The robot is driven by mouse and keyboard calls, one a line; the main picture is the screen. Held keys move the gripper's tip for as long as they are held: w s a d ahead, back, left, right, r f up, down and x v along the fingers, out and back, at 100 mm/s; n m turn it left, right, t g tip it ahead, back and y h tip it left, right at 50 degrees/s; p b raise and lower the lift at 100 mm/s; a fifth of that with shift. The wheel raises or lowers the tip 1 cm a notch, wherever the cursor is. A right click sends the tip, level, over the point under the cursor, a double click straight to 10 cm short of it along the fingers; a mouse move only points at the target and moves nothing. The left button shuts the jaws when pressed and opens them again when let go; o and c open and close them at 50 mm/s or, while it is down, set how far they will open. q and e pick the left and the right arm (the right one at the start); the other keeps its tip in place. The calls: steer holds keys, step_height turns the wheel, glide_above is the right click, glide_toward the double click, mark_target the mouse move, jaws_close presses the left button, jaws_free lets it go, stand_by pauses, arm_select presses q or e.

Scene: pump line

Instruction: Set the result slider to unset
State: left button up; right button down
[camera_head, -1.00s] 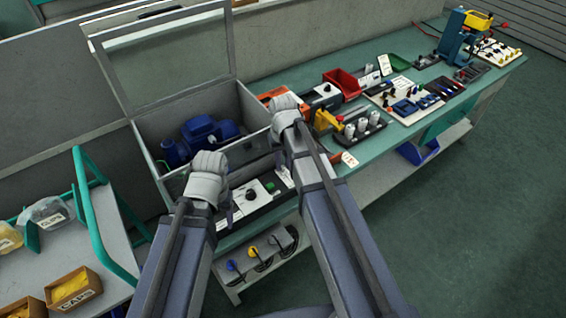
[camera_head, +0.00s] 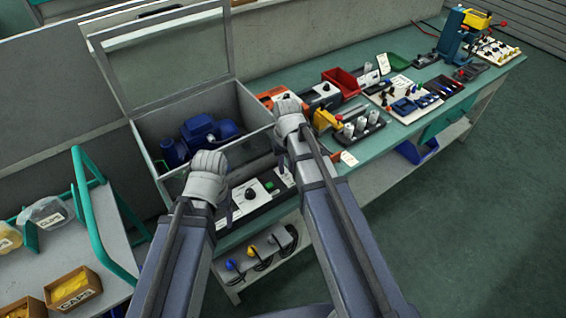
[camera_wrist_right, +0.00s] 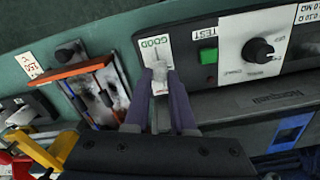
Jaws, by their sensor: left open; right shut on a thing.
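The tester's front panel (camera_head: 241,202) runs along the near edge of the lidded box. In the right wrist view, the result slider (camera_wrist_right: 161,79) is a small pale knob on a narrow white plate (camera_wrist_right: 155,46) marked GOOD. My right gripper (camera_wrist_right: 161,84) is shut on this knob, with a fingertip on either side. The knob sits below the GOOD lettering; its exact slot position is partly hidden by the fingers. In the head view my right gripper (camera_head: 279,147) is largely hidden by its own wrist. My left gripper (camera_head: 229,207) is open and apart, at the panel's left.
A green TEST button (camera_wrist_right: 208,56) and a black rotary knob (camera_wrist_right: 259,50) sit beside the slider. A blue pump (camera_head: 205,132) lies in the open box. The floor at right is clear.

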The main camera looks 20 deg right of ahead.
mark_target(286, 170)
steer(key=shift+w, duration=0.1)
steer(key=c, duration=0.7)
jaws_free()
steer(key=shift+c, duration=0.2)
step_height(286, 170, up, 8)
steer(key=p, duration=0.8)
arm_select(q)
step_height(286, 170, up, 8)
arm_select(e)
steer(key=shift+f, duration=0.1)
arm_select(q)
steer(key=shift+f, duration=0.1)
arm_select(e)
steer(key=shift+a, duration=0.15)
arm_select(q)
steer(key=shift+w+d, duration=0.1)
steer(key=shift+d, duration=0.6)
arm_select(e)
steer(key=s+a+n, duration=0.1)
steer(key=s+a, duration=0.3)
steer(key=s, duration=0.2)
steer(key=s+a+n+h, duration=0.1)
steer(key=s+a+n, duration=0.1)
steer(key=s+a, duration=0.3)
steer(key=shift+s, duration=1.3)
